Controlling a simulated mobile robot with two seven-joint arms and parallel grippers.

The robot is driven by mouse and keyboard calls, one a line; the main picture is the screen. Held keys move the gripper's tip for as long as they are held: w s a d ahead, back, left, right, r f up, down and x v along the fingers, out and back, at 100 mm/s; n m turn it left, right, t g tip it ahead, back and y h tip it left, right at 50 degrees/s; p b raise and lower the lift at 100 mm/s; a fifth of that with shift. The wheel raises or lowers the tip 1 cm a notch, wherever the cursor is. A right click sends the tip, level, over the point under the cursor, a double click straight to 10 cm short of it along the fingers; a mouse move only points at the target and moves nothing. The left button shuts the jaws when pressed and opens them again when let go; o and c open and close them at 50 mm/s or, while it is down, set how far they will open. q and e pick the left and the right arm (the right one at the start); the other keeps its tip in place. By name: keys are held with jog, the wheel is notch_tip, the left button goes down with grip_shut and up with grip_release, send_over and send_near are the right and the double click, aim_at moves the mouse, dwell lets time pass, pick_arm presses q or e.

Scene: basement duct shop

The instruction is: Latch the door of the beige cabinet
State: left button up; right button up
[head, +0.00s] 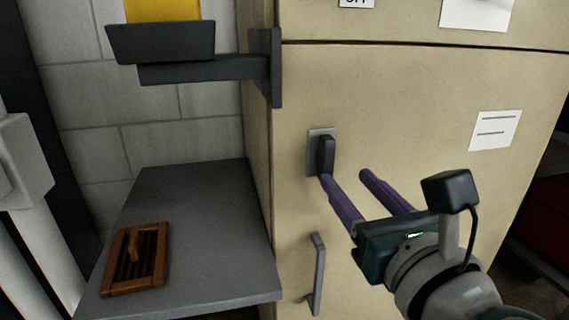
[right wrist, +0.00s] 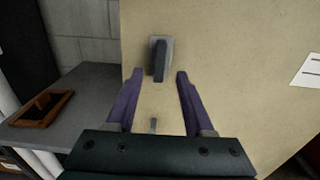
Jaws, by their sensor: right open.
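The beige cabinet (head: 420,110) fills the middle and right of the head view, its door front looking flush. Its latch is a dark lever (head: 326,155) on a light grey plate (head: 313,140), and the lever hangs roughly upright. The latch lever (right wrist: 159,62) also shows in the right wrist view, just beyond the gap between the fingertips. A grey bar handle (head: 318,275) is lower on the door. My right gripper (head: 344,175) is open and empty, its purple fingers pointing at the door. One fingertip overlaps the lever's lower end in the head view; I cannot tell whether they touch. My left gripper is out of view.
A grey shelf top (head: 200,210) stands left of the cabinet, with a brown slatted wooden piece (head: 137,258) on it. A dark bracket (head: 205,69) juts left from the cabinet's upper edge, with something yellow (head: 162,10) above it. Paper labels (head: 495,130) are on the cabinet.

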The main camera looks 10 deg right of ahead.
aim_at(330, 159)
jog(key=w, duration=0.6)
jog(key=shift+w+a+b, duration=0.1)
jog(key=shift+w+b, duration=0.15)
jog(key=shift+b, duration=0.05)
jog(key=shift+c, duration=0.3)
grip_shut()
